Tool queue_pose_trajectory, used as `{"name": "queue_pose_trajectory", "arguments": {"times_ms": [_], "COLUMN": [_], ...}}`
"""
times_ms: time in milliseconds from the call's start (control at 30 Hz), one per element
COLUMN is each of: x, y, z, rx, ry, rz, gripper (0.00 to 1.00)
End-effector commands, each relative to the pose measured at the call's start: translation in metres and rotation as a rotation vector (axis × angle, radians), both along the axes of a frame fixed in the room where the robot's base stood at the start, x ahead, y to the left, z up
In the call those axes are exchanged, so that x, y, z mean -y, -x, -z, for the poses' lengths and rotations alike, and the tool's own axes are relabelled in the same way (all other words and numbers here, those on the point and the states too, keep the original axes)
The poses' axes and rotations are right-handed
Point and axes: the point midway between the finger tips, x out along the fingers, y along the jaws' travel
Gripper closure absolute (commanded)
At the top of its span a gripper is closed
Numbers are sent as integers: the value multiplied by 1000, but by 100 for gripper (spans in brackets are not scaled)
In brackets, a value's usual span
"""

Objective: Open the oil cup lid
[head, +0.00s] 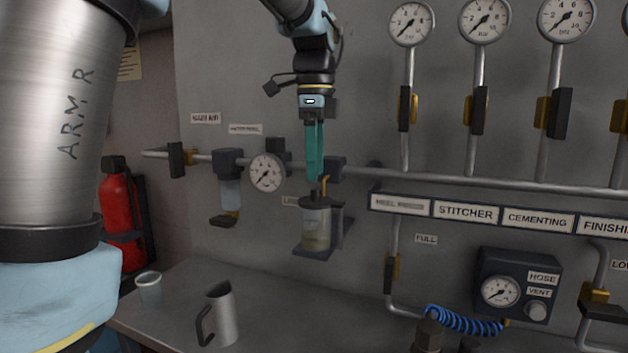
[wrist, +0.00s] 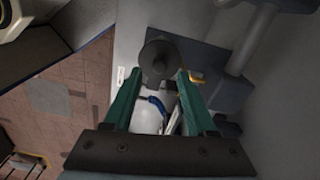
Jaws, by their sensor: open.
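Whether the fingertips touch the lid is unclear.
A gauge (head: 267,172) and a filter bowl (head: 230,192) hang to the left. A metal jug (head: 220,315) and a small cup (head: 149,289) stand on the bench below. The wall pipe (head: 450,181) runs right.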

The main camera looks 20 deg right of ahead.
Motion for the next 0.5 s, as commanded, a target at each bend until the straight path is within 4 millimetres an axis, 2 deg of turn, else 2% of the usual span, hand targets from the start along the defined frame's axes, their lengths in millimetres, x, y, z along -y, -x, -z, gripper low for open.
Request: {"name": "queue_pose_trajectory", "arguments": {"times_ms": [200,500], "x": [0,0], "y": [0,0], "z": [29,40], "rx": [-2,0], "ry": [-1,1], "rz": [0,-1], "gripper": [43,43]}}
